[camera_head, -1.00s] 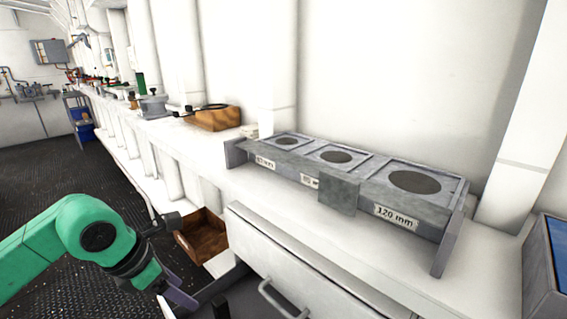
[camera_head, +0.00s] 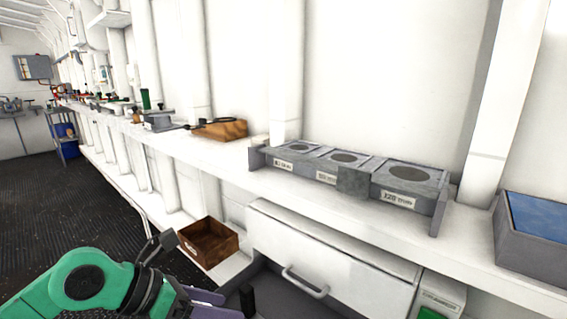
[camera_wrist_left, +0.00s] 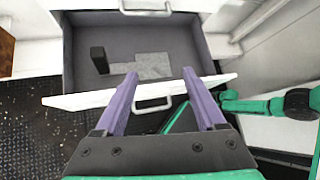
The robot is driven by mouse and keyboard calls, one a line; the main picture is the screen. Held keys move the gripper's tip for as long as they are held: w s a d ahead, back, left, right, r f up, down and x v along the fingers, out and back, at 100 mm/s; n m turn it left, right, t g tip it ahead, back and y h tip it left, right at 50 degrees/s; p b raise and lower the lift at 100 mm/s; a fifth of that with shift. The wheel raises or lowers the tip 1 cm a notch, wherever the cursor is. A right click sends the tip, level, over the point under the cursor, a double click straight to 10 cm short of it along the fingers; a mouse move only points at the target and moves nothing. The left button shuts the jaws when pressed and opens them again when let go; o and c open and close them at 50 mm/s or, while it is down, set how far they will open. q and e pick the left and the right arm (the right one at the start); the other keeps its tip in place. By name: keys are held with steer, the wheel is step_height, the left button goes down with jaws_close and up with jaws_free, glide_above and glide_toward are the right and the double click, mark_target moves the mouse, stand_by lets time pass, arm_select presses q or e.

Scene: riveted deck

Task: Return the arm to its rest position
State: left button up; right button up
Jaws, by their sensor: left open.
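My left arm (camera_head: 85,284) is green and comes in at the bottom left of the head view. Its left gripper (camera_wrist_left: 160,75) has two purple fingers, spread apart with nothing between them. In the wrist view the fingers reach over the front of an open drawer (camera_wrist_left: 85,102). A black block (camera_wrist_left: 99,60) stands inside, with flat grey pieces (camera_wrist_left: 148,66) beside it. The block also shows in the head view (camera_head: 247,300), just right of the fingers. Another green arm of mine (camera_wrist_left: 262,105) shows at the right of the wrist view; its small dark end is unclear.
A grey rack (camera_head: 437,205) with round holes and size labels stands on the white bench. A closed drawer (camera_head: 330,262) is below it. A wooden box (camera_head: 210,250) sits beside the open drawer. A bin with blue contents (camera_head: 540,218) is at right. Dark floor lies open at left.

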arm_select(q)
steer(key=d+r+n+t+h, duration=0.3)
steer(key=d+r+n+h, duration=0.1)
steer(key=d+r+h, duration=0.4)
steer(key=w+a+r+n+t+y, duration=0.4)
steer(key=w+a+r+n+t, duration=0.25)
steer(key=n+t, duration=0.5)
steer(key=a+f+n+g+y, duration=0.3)
steer(key=a+f+n+y, duration=1.15)
steer(key=f+n, duration=0.5)
steer(key=s+d+f+n+g+h, duration=0.15)
steer(key=s+f+n+g, duration=0.55)
steer(key=s+f+g, duration=0.85)
steer(key=s+f+t+p, duration=0.25)
steer(key=f+p, duration=0.35)
steer(key=f, duration=1.1)
steer(key=s+a+f+g+p, duration=0.1)
steer(key=s+f+p, duration=0.2)
steer(key=s+f, duration=0.3)
steer(key=s+a+f+g+p, duration=0.1)
steer(key=s+f, duration=0.5)
steer(key=s, duration=0.7)
steer(key=shift+a+p, duration=0.65)
steer(key=shift+p, duration=0.35)
arm_select(e)
step_height(320, 180, up, 12)
steer(key=shift+s+a, duration=0.3)
